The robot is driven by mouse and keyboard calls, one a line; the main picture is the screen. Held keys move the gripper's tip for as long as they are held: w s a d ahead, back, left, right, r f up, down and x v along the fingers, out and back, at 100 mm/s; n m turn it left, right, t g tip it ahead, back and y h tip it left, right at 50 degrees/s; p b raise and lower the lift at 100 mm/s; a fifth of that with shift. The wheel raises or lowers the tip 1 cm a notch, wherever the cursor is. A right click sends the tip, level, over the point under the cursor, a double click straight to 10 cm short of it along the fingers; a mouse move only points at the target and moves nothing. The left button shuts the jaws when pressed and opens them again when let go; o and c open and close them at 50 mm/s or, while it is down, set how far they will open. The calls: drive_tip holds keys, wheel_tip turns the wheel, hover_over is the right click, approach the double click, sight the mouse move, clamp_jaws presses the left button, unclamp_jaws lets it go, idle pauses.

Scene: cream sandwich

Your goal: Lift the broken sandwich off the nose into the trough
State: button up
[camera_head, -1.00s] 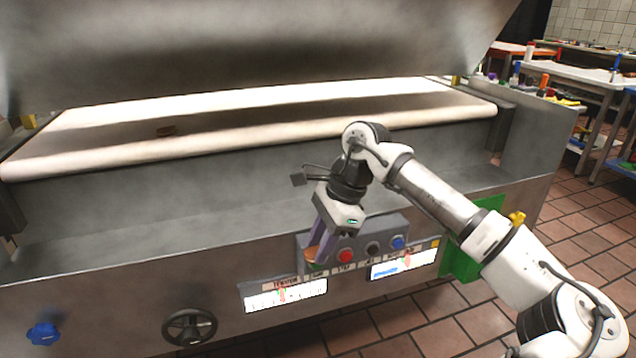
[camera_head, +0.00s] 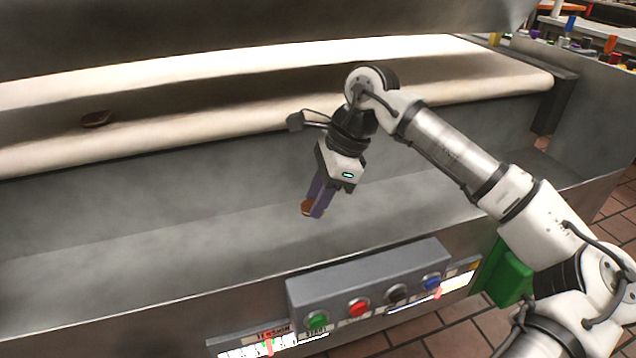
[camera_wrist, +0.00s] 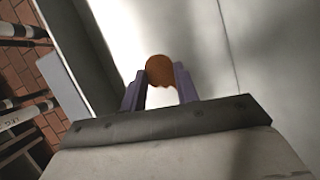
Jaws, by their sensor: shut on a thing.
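My gripper (camera_head: 315,207) points down over the grey metal trough (camera_head: 200,215), its purple fingers shut on a brown sandwich piece (camera_head: 306,207). In the wrist view, the piece (camera_wrist: 160,70) sits between the fingertips, rounded on one side with a ragged edge on the other. Its height above the trough floor is hard to tell. Another dark brown piece (camera_head: 96,118) lies on the cream belt at the left, near the rounded nose (camera_head: 200,137), well apart from my gripper.
A control box (camera_head: 370,280) with coloured buttons is on the machine's front, below my gripper in the picture. A large metal hood (camera_head: 250,30) hangs over the belt. A green block (camera_head: 510,275) is at the right. The trough's left part looks clear.

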drive_tip(key=shift+f+b, duration=1.85)
drive_tip(key=shift+f, duration=1.15)
drive_tip(key=o, duration=1)
drive_tip(key=shift+r, duration=0.1)
